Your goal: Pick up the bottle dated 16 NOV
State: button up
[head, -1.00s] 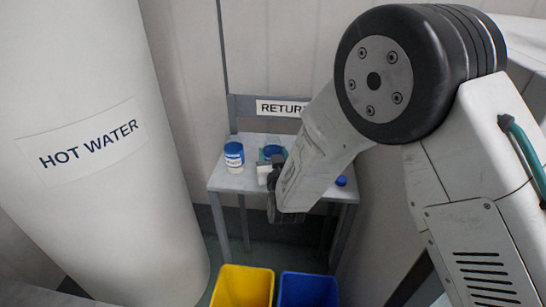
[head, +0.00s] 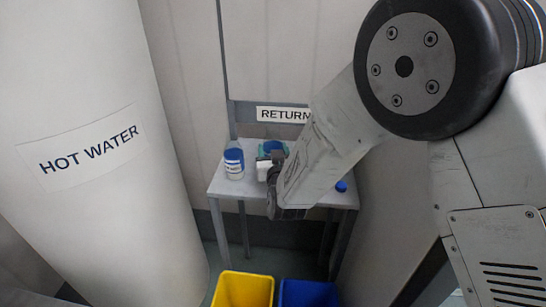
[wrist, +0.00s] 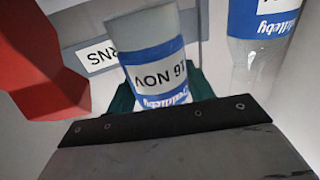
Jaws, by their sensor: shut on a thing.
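The bottle dated 16 NOV (wrist: 154,65) shows inverted in the wrist view, with a white and blue label. My gripper (wrist: 160,95) is shut on it, with teal fingers on both sides. In the head view my gripper (head: 272,158) is over the table, largely hidden by my arm, with a blue top (head: 272,147) showing beside it. A second bottle (head: 234,164) with a blue lid stands on the table to the left, apart from my gripper. It also shows at the right of the wrist view (wrist: 262,35); its date is cut off.
The grey table (head: 222,187) stands against the wall under a RETURNS sign (head: 283,115). A small blue item (head: 341,186) lies at its right. Yellow (head: 243,290) and blue (head: 307,292) bins stand in front. The HOT WATER tank (head: 90,220) is left. A red shape (wrist: 40,75) fills the wrist view's left.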

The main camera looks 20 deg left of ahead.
jog(key=r+v, duration=0.1)
jog(key=v, duration=1.5)
jog(key=shift+a, duration=0.3)
